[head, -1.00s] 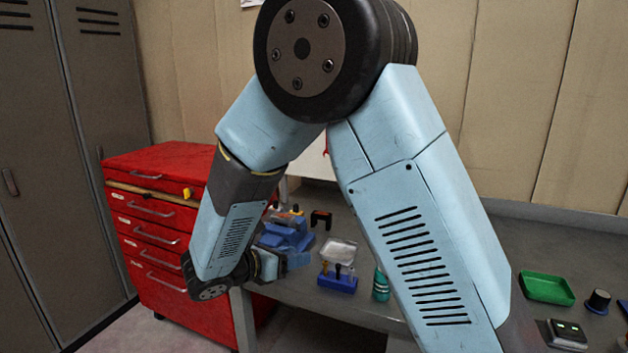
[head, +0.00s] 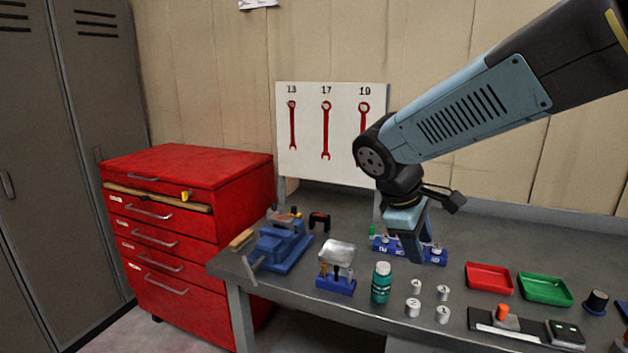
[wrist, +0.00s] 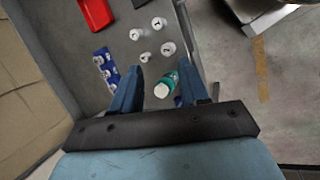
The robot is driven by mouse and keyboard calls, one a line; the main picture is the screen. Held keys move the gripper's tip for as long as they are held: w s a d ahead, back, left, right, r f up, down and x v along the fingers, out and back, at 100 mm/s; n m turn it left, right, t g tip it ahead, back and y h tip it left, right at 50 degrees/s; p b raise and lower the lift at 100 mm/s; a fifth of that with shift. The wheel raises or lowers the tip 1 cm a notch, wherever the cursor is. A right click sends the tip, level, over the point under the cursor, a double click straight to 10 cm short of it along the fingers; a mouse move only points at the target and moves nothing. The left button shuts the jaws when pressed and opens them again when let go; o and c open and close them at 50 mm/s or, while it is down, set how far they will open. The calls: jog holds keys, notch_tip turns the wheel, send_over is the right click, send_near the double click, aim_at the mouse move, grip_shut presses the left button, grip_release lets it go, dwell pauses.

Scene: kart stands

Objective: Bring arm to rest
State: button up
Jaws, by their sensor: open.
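My arm reaches in from the upper right of the head view, bent at its wrist. In the wrist view my gripper (wrist: 168,88) shows two blue fingers spread apart with nothing held. A teal bottle with a white cap (wrist: 163,89) appears between the fingers in that view, standing on the bench below. The same bottle (head: 381,283) is left of my gripper in the head view.
Several white numbered cylinders (head: 413,307), a red tray (head: 489,278), a green tray (head: 545,289) and a scale-like device (head: 565,333) stand to the right. A blue vise (head: 285,247) and a blue tool holder (head: 336,285) are left. A red drawer cabinet (head: 190,167) stands beyond.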

jog(key=s+d+r+m+t+y, duration=0.3)
jog(key=s+d+r+m+y, duration=0.1)
jog(key=s+m, duration=0.5)
jog(key=shift+r+m+t+y, duration=0.3)
jog(key=shift+r+m+t, duration=0.1)
jog(key=shift+r+m, duration=0.35)
